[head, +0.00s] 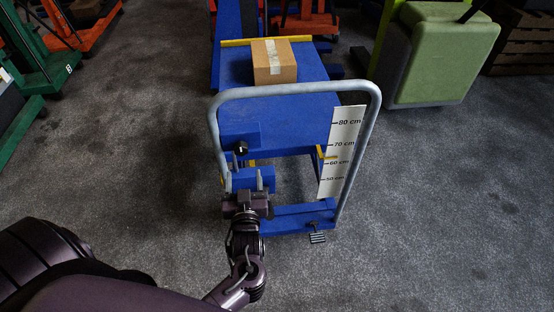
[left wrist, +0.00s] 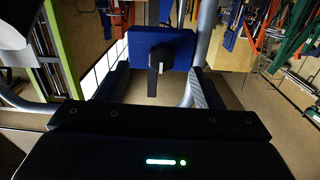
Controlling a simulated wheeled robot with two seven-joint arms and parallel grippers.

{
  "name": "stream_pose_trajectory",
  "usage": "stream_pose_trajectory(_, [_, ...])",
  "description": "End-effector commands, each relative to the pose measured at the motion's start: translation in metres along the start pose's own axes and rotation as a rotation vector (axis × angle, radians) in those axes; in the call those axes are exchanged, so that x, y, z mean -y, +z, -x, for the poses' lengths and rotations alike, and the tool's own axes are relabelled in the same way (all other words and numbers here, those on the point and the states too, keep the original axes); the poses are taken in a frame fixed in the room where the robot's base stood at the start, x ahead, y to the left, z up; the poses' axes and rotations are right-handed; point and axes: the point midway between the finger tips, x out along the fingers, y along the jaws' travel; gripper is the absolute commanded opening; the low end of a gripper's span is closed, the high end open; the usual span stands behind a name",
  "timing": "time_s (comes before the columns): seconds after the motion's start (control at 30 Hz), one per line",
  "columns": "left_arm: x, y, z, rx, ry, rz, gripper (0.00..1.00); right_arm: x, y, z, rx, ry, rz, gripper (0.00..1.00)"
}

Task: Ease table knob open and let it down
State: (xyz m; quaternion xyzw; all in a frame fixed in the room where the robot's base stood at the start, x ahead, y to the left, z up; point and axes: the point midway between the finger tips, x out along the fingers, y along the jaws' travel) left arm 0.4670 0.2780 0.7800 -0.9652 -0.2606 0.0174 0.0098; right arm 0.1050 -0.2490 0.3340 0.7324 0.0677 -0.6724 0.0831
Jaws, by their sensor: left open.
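The blue lift table (head: 300,108) stands raised on its trolley, with a taped cardboard box (head: 273,62) on top. A black knob (head: 241,148) sits on a blue housing (head: 240,133) below the near left part of the tabletop. In the left wrist view the knob (left wrist: 162,56) shows as a round hub with a lever hanging down. My left gripper (head: 248,176) is open and empty, just below and in front of the knob in the head view. In the left wrist view the knob lies ahead, between the fingers' lines. Contact cannot be told.
A grey tube handle (head: 290,90) arches over the trolley's near end. A white height scale (head: 341,150) with a yellow pointer (head: 322,153) reads between 60 and 70 cm. A foot pedal (head: 317,238) is low at the right.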

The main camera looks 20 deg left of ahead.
Motion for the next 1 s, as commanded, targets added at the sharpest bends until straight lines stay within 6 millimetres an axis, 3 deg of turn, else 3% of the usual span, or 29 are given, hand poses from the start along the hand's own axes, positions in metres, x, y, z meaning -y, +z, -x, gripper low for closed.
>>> stream_pose_trajectory(0.1, [0.005, -0.016, -0.004, -0.033, -0.023, 0.023, 0.60, 0.011, -0.002, 0.000, -0.003, -0.014, 0.000, 0.00])
stream_pose_trajectory(0.33, [0.005, -0.020, -0.036, -0.037, -0.024, 0.023, 0.60, 0.026, -0.008, 0.004, -0.010, -0.033, 0.002, 0.00])
stream_pose_trajectory(0.6, [0.006, -0.020, -0.072, -0.034, -0.022, 0.022, 0.60, 0.022, -0.009, 0.007, -0.012, -0.028, 0.002, 0.00])
stream_pose_trajectory(0.97, [0.006, -0.018, -0.078, -0.031, -0.021, 0.023, 0.60, 0.013, -0.007, 0.007, -0.010, -0.016, -0.002, 0.00])
stream_pose_trajectory(1.0, [0.006, -0.018, -0.078, -0.031, -0.021, 0.023, 0.56, 0.013, -0.007, 0.007, -0.010, -0.016, -0.002, 0.00])
